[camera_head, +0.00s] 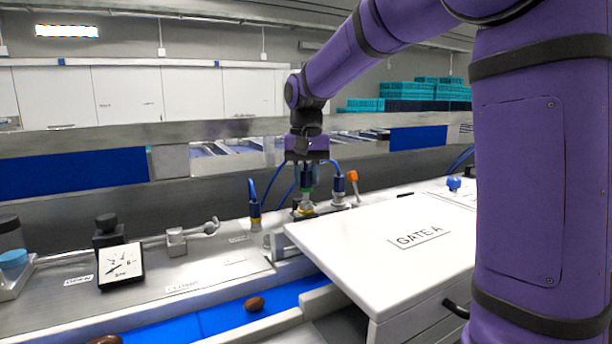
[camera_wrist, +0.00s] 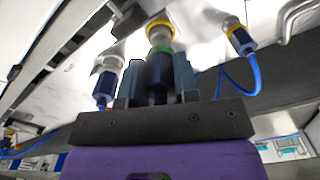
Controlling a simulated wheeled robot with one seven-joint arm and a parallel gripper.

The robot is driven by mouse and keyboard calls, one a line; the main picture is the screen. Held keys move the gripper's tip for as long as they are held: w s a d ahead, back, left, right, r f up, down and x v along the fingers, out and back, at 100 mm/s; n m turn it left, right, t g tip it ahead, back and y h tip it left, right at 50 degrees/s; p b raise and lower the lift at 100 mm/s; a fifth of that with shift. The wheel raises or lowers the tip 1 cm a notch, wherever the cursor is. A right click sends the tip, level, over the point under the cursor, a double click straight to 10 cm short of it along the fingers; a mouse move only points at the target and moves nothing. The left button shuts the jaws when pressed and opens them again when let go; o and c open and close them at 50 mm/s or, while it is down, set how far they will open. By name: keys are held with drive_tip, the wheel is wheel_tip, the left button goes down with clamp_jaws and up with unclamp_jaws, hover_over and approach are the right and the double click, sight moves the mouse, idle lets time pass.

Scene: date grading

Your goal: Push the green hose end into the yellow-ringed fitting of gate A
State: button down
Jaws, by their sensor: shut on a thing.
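My gripper (camera_wrist: 158,82) is shut on a dark hose end with a green band (camera_wrist: 159,52), which points away from the wrist. A pale fitting with a yellow ring (camera_wrist: 160,26) is straight ahead of the hose end and in line with it. The green band looks close against the fitting; I cannot tell how deep the hose end sits. In the head view my gripper (camera_head: 306,181) points down over the yellow-ringed fitting (camera_head: 305,209), beside the white cover labelled GATE A (camera_head: 370,235). The gripper partly hides the hose end.
Blue-hosed connectors stand close by on the left (camera_head: 254,212) and right (camera_head: 338,185), near an orange-topped lever (camera_head: 352,176). A dial gauge (camera_head: 120,263) and a metal clamp (camera_head: 190,237) stand on the steel ledge at left. A brown date (camera_head: 254,304) lies on the blue belt.

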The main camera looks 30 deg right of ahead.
drive_tip(key=shift+f, duration=1.25)
idle(1.2)
drive_tip(key=c, duration=1.5)
unclamp_jaws()
drive_tip(key=o, duration=1)
drive_tip(key=shift+o, duration=0.2)
drive_tip(key=shift+r, duration=0.15)
drive_tip(key=shift+r, duration=4.85)
